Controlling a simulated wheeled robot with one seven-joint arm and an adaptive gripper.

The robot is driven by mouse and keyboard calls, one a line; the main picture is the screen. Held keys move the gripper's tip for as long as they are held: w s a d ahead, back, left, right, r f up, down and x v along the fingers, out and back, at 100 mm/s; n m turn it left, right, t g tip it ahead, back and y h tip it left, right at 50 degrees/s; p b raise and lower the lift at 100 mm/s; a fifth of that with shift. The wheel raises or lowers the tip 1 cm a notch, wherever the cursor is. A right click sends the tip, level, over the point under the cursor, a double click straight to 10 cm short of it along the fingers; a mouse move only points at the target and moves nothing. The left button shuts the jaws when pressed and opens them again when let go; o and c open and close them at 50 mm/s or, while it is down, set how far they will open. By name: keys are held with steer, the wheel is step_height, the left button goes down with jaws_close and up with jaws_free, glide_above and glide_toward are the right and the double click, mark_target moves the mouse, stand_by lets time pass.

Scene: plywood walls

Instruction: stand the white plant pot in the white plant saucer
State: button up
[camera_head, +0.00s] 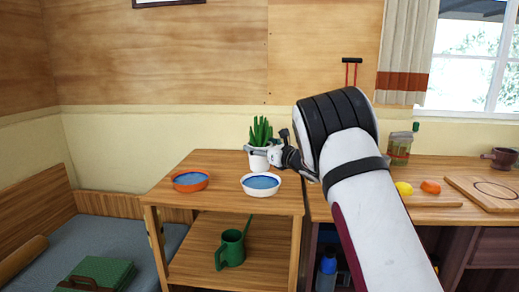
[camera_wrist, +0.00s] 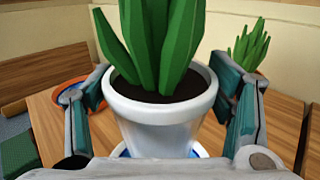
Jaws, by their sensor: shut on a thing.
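The white plant pot (camera_wrist: 162,125) holds dark soil and a green spiky plant, and it stands about upright between my fingers in the wrist view. My gripper (camera_wrist: 165,88) is shut on it, one finger on each side. In the head view the white pot (camera_head: 259,162) shows just behind the white plant saucer (camera_head: 261,192), with my gripper (camera_head: 260,149) coming from the right. The saucer is blue inside and sits on the wooden table. In the wrist view a blue and white part of it (camera_wrist: 200,151) shows below the pot; the gap between them is unclear.
An orange saucer (camera_head: 190,187), blue inside, sits left of the white one. Another green plant (camera_wrist: 251,46) stands behind my right finger in the wrist view. A green watering can (camera_head: 231,249) is on the lower shelf. The table's front left is clear.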

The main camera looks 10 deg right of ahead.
mark_target(267, 167)
steer(key=shift+s+d+r, duration=0.1)
steer(key=shift+s, duration=0.15)
steer(key=shift+d+f, duration=0.1)
steer(key=shift+f, duration=0.1)
steer(key=shift+f+b, duration=0.35)
steer(key=shift+f, duration=0.95)
steer(key=shift+f+b, duration=1.85)
steer(key=shift+b, duration=0.05)
steer(key=o, duration=1.7)
steer(key=shift+o, duration=0.4)
steer(key=shift+f, duration=0.15)
steer(key=shift+s, duration=0.1)
